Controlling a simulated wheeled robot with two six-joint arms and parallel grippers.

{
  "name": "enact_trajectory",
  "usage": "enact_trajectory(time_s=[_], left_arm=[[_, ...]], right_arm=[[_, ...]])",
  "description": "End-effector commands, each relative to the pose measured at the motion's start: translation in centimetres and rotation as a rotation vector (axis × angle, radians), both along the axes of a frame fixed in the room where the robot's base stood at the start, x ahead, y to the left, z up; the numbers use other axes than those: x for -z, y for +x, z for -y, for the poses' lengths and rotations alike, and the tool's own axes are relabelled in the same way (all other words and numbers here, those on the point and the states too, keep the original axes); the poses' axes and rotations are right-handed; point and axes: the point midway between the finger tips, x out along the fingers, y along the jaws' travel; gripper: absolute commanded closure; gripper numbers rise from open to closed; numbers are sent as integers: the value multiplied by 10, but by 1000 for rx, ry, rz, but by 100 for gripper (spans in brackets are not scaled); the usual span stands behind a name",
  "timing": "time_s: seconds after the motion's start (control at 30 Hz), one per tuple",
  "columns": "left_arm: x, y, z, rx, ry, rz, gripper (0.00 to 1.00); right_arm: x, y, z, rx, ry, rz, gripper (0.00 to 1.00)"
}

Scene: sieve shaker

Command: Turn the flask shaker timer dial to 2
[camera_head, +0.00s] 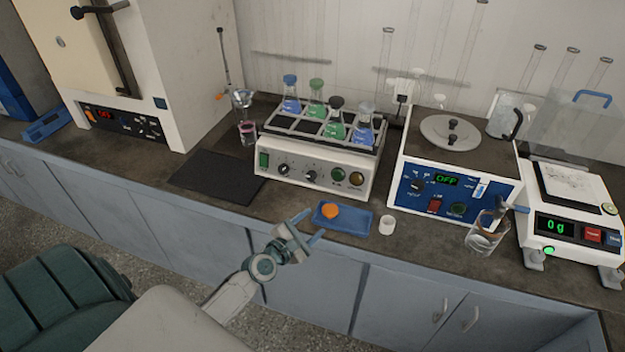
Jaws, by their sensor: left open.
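The flask shaker (315,165) stands on the bench in the middle of the head view, with several stoppered flasks of blue and green liquid on its top. Its cream front panel carries a green switch at the left, two black dials (297,172), and green and yellow round buttons at the right. The dial markings are too small to read. My left gripper (306,227) is open and empty, in front of the bench edge, below and apart from the shaker panel. My right gripper is not in view.
A blue tray (358,224) with an orange object and a small white cup (387,225) sit in front of the shaker. A black mat (213,177) lies left. A blue-fronted device (455,185), a glass beaker (484,238) and a balance (575,215) stand right.

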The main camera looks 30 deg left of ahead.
Motion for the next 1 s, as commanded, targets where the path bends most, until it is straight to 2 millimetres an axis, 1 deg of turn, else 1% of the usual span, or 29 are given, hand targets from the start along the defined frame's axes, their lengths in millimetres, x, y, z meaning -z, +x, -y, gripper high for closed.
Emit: enact_trajectory(time_s=[0.03, 0.2, 0.33, 0.47, 0.57, 0.8, 1.0], left_arm=[[-5, 7, -12, -47, -84, 19, 48], [-18, 22, -52, -200, -388, 90, 48], [-23, 28, -71, -268, -525, 125, 48], [-24, 36, -75, -282, -555, 134, 48], [-24, 49, -77, -282, -554, 134, 48], [-23, 94, -83, -281, -551, 134, 48], [-22, 122, -88, -280, -549, 132, 48]], right_arm=[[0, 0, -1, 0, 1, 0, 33], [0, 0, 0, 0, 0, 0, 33], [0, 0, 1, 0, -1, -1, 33], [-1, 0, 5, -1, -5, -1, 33], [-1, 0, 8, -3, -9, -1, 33], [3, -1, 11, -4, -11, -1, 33], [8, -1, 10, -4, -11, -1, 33]])
